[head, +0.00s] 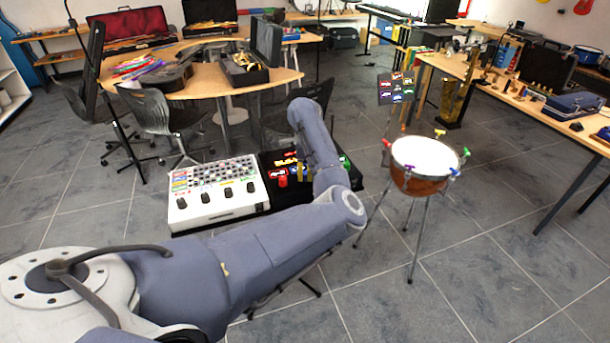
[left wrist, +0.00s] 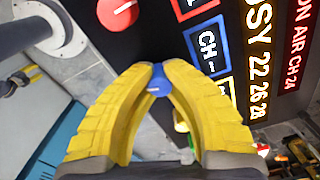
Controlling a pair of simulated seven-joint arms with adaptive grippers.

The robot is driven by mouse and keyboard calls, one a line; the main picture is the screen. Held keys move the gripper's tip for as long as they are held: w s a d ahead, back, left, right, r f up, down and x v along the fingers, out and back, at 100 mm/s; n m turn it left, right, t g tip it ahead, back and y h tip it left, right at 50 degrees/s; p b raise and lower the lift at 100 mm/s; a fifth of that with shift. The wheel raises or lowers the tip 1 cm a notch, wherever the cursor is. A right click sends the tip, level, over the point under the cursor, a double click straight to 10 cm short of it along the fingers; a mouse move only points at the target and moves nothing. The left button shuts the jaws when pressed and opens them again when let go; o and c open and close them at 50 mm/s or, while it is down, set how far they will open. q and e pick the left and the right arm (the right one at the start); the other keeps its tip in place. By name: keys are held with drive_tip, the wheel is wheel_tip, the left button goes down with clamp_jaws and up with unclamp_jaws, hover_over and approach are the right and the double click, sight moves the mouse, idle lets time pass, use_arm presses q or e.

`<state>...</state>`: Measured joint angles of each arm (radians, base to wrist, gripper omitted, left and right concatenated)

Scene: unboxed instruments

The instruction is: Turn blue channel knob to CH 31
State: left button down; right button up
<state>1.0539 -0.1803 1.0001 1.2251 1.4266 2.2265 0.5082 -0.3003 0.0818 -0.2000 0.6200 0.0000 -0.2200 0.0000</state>
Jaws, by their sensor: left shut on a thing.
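In the left wrist view, the yellow fingers of my left gripper (left wrist: 157,76) are shut on the blue channel knob (left wrist: 158,85); only part of the knob shows between the fingertips. The blue-framed display (left wrist: 208,48) beside it reads "CH" followed by what looks like dashes. In the head view, my left gripper (head: 304,172) is over the black panel (head: 264,166), and the arm hides much of it. A yellow and grey part at the left edge of the wrist view seems to be my right gripper (left wrist: 20,79); its fingers cannot be made out.
The panel also has a red knob (left wrist: 118,12), a yellow-lettered busy display (left wrist: 260,55) listing 22, 26 and 28, and a red "ON AIR CH 24" display (left wrist: 294,45). A white mixer (head: 216,190) stands left of the panel. A drum (head: 421,160) on legs stands at right.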

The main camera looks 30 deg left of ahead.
sight(305, 173)
use_arm(q)
drive_tip(key=m, duration=0.4)
drive_tip(key=shift+m, duration=1.8)
drive_tip(key=c, duration=1.2)
unclamp_jaws()
drive_tip(key=shift+r, duration=0.1)
wheel_tip(305, 173, up, 12)
drive_tip(key=shift+f, duration=0.1)
